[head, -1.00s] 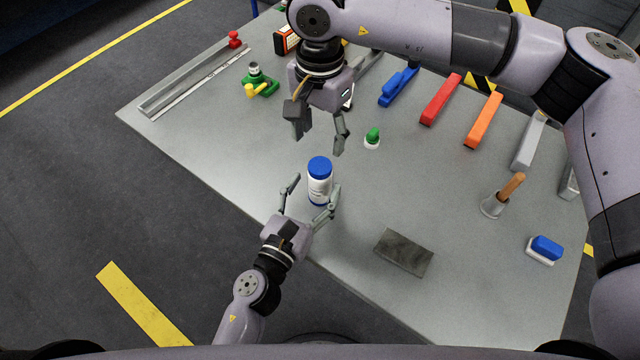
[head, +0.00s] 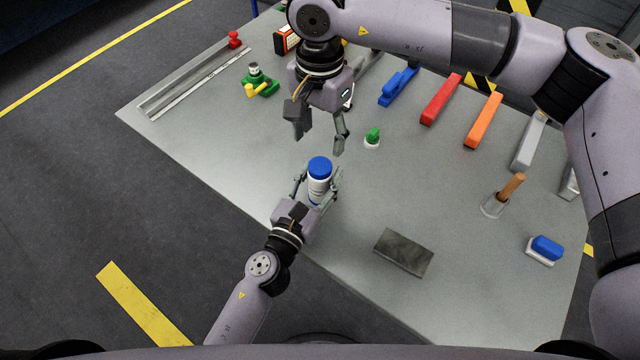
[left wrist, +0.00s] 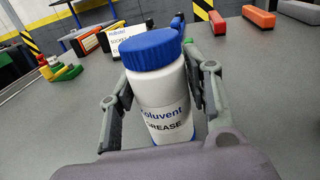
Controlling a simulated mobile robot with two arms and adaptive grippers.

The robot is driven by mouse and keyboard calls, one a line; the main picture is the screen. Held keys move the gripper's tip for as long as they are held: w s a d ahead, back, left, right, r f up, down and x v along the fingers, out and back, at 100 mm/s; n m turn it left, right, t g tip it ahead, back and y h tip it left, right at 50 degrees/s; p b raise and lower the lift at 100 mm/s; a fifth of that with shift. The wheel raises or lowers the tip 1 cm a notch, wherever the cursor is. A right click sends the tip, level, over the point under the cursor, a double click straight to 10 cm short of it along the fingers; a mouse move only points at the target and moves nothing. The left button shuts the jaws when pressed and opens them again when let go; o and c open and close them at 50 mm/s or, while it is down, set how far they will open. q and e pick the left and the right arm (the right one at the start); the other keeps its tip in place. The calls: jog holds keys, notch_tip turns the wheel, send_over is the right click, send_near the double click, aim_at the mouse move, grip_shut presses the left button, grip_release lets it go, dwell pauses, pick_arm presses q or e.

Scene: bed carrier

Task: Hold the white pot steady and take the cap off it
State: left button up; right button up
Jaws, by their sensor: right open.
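The white pot (head: 318,187) stands upright near the table's front left edge, its blue cap (head: 320,167) on top. In the left wrist view the pot (left wrist: 163,108) shows a label reading "GREASE", and the ribbed blue cap (left wrist: 151,50) sits on it. My left gripper (head: 318,181) has one finger on each side of the pot's body, below the cap. The fingers are close against the sides; whether both press on it is unclear. My right gripper (head: 318,143) is open and empty, above and behind the pot, pointing down.
A small green-capped bottle (head: 372,138) stands right of my right gripper. A grey block (head: 403,252) lies on the table (head: 300,245) to the right of the pot. Blue, red (head: 440,99) and orange (head: 483,120) bars lie farther back. A wooden-handled tool (head: 511,186) stands at right.

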pick_arm(q)
grip_shut()
dwell(0.3)
